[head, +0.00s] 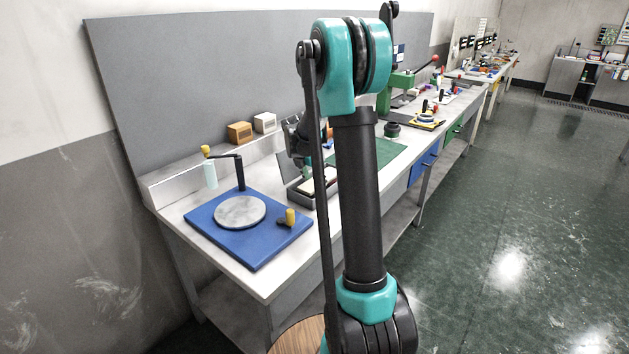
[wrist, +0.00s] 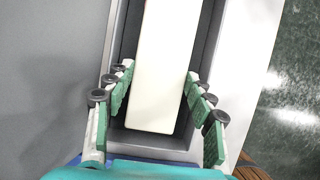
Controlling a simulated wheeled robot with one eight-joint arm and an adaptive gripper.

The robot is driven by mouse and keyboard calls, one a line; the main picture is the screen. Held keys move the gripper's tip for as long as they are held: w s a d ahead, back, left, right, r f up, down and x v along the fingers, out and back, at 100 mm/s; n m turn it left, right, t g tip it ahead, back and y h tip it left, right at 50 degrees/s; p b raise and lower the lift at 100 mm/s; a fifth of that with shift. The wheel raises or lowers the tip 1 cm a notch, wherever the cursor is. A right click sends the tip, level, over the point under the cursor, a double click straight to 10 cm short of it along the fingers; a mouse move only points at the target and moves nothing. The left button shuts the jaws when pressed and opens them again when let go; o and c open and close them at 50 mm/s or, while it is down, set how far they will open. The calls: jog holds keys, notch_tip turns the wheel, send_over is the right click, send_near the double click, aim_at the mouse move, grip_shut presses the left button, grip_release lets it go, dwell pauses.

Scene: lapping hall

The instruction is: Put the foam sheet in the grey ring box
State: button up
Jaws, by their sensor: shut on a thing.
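In the wrist view the foam sheet (wrist: 162,60) is a long cream slab lying lengthwise between my fingers. My gripper (wrist: 159,70) is shut on it, with green pads along its two long sides. The grey ring box (wrist: 213,45) surrounds the sheet from above, with dark gaps along both sides and at the near end. I cannot tell whether the sheet touches the box floor. In the head view the box (head: 308,202) stands on the bench with its lid raised, and my gripper (head: 306,170) is over it, partly hidden by my arm.
A blue board (head: 250,255) with a round grey plate (head: 240,211) lies left of the box. A tan block (head: 240,132) and a white block (head: 265,122) sit on the back ledge. A green mat (head: 385,157) and a green press (head: 400,80) are farther along.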

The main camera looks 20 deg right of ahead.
jog(key=shift+f, duration=0.25)
jog(key=o, duration=0.8)
jog(key=shift+o, duration=0.2)
jog(key=v, duration=1.2)
jog(key=shift+r, duration=0.15)
jog(key=shift+d, duration=0.1)
